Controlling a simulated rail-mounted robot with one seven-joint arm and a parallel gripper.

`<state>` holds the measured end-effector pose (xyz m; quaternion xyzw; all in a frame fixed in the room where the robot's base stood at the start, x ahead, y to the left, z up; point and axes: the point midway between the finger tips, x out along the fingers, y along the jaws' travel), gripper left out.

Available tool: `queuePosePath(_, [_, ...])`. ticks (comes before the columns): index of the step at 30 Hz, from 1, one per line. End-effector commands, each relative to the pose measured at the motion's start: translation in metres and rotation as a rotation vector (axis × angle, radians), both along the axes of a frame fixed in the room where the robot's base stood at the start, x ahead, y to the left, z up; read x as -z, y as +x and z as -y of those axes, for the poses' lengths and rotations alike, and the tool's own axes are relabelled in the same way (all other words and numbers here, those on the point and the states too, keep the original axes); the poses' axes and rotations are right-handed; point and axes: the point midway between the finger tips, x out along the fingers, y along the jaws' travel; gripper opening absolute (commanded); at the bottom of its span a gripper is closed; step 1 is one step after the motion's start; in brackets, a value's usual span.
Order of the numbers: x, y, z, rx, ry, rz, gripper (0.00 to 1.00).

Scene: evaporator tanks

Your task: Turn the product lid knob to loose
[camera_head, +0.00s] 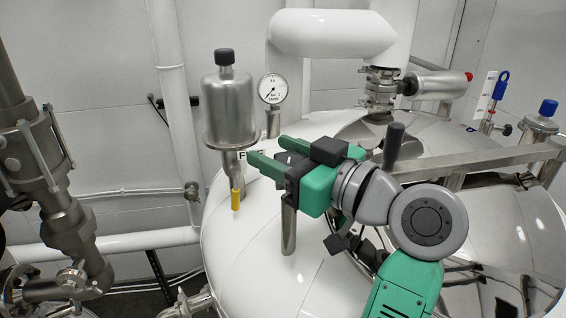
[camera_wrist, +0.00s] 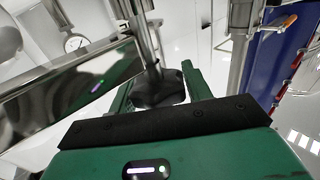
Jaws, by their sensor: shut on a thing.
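My gripper (camera_head: 267,151) is green with a black palm and reaches left over the white tank in the head view. In the wrist view its two fingers (camera_wrist: 158,92) stand on either side of a dark faceted knob (camera_wrist: 160,86), and it is shut on this knob. A steel rod runs up in the picture from the knob. In the head view the held knob is mostly hidden by the gripper, and a steel post (camera_head: 288,225) shows below the gripper. The turn position of the knob cannot be read.
A steel canister (camera_head: 229,105) with a black cap and a pressure gauge (camera_head: 273,89) stand close behind the gripper. A steel beam (camera_head: 480,160) crosses the tank at the right. A black handle (camera_head: 393,145) rises beside my wrist.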

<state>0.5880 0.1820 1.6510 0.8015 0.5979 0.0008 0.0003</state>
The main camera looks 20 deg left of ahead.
Motion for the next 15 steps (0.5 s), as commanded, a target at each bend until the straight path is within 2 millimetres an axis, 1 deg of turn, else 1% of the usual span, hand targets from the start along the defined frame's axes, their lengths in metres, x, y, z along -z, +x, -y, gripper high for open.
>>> queuePosePath(6, [0.0003, -0.0023, -0.0003, -0.192, 0.001, -0.003, 0.26])
queuePosePath(15, [-0.0009, -0.0063, -0.0009, -0.395, 0.0, -0.003, 0.26])
